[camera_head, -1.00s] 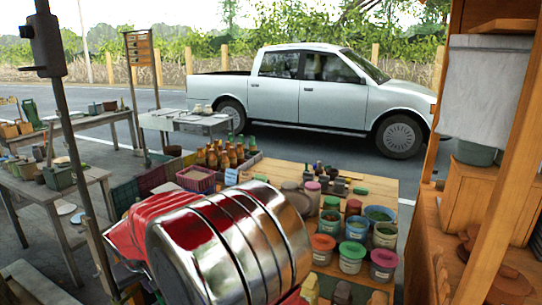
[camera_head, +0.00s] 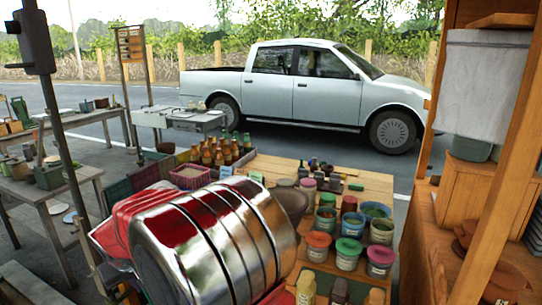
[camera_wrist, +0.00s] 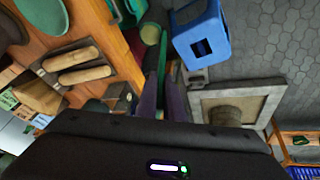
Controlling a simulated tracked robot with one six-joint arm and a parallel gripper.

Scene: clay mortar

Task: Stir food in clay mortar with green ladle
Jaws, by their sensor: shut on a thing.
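My gripper (camera_wrist: 163,88) shows in the wrist view, its two dark purple fingers pointing away from the camera. They are shut on a narrow green piece, which looks like the handle of the green ladle (camera_wrist: 162,52). The ladle's far end cannot be made out clearly. In the head view my large chrome and red arm hides the gripper and ladle. A dark brown bowl, probably the clay mortar (camera_head: 292,203), stands on the wooden table just beyond the arm, partly hidden by it. Its food cannot be seen. I cannot make out the mortar in the wrist view.
The wooden table (camera_head: 374,184) holds several lidded tubs (camera_head: 349,252) and jars right of the bowl. Bottles (camera_head: 222,152) and a pink basket (camera_head: 188,177) stand behind the arm. A wooden post (camera_head: 497,180) rises at right. The wrist view shows a blue container (camera_wrist: 203,28).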

